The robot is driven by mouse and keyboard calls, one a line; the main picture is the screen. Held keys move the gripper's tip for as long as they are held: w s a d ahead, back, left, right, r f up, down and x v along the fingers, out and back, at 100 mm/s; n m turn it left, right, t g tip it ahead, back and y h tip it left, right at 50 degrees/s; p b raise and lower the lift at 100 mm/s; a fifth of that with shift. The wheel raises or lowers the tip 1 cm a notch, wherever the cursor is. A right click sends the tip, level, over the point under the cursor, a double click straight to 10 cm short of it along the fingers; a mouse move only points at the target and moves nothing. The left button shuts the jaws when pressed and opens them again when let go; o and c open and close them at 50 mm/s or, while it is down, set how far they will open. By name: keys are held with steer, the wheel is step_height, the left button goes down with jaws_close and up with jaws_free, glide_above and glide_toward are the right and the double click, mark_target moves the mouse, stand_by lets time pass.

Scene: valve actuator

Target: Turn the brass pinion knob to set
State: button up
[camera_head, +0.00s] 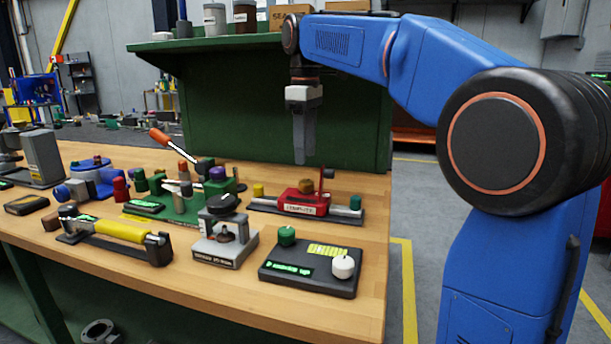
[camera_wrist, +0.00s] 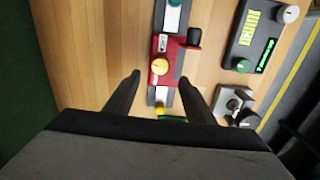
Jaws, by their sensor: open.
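The brass pinion knob (camera_head: 306,186) sits on top of the red actuator body (camera_head: 302,202), which is mounted on a dark base strip with a grey rod. In the wrist view the knob (camera_wrist: 160,67) looks orange-yellow and round. My gripper (camera_head: 301,160) points down above the actuator, apart from it. In the wrist view my gripper (camera_wrist: 160,78) has its two fingers spread, empty, with the knob appearing between the fingertips. The exact height gap is hard to judge.
A yellow cap (camera_head: 258,190) and a teal cap (camera_head: 355,203) stand at the actuator's ends, with a dark post (camera_head: 327,176) behind. A black panel (camera_head: 310,266) with a green display and a grey clamp fixture (camera_head: 225,238) stand in front. Green shelving rises behind.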

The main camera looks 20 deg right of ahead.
mark_target(305, 181)
steer(key=shift+f, duration=3.6)
steer(key=c, duration=1.1)
